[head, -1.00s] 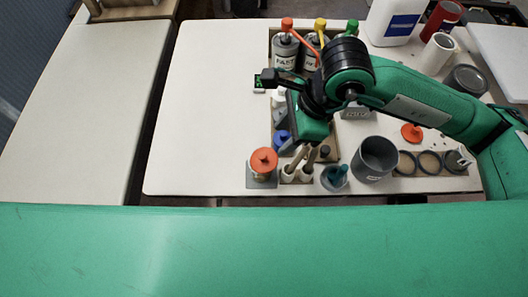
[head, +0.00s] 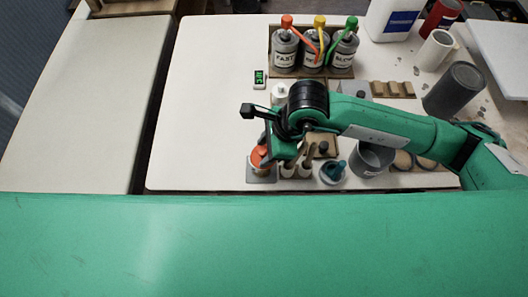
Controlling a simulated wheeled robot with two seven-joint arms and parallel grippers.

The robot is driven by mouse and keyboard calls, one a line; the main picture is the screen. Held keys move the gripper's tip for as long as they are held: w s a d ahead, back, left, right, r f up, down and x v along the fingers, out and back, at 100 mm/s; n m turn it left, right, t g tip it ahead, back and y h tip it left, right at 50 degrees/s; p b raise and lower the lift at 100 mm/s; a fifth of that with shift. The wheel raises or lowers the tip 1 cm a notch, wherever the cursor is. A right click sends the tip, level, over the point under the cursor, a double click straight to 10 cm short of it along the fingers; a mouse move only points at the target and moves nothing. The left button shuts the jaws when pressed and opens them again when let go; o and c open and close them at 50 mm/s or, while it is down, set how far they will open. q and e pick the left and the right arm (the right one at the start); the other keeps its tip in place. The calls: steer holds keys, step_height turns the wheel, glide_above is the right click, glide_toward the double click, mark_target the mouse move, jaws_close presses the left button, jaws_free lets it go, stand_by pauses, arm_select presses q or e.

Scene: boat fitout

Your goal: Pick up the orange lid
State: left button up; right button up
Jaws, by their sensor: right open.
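An orange lid (head: 257,160) tops a small jar on a grey square base near the front edge of the table. My right gripper (head: 270,153) is over the right side of this lid, pointing down, and hides part of it. Its jaws are open; I cannot tell whether the fingers touch the lid. A second orange disc, seen earlier on the right part of the table, is now hidden behind my right arm. My left gripper is not in view.
Brush holders (head: 296,170), a teal-topped item (head: 333,172) and a grey pot (head: 371,161) stand right of the lid. Labelled cans (head: 285,55) with coloured handles stand at the back. A dark can (head: 455,88) is at right. The table's left part (head: 205,110) is clear.

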jaws_close()
steer(key=shift+r, duration=0.15)
